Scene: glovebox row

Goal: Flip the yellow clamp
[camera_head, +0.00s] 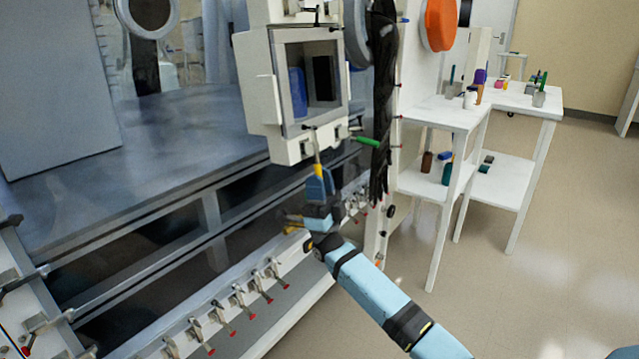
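The yellow clamp handle (318,171) hangs below the front right corner of a white box-shaped port on the glovebox, on a thin metal rod. My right gripper (319,186) reaches up from below with its blue fingers at the yellow handle. The fingers cover the handle's lower part. I cannot tell whether they touch it or are closed on it. My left gripper is not in view.
A green-handled clamp (367,142) sticks out just right of the port (292,150). A black glove (381,100) hangs beside it. Red-tipped clamps (240,300) line the lower rail. White tables (455,115) with bottles stand at right. Floor before them is clear.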

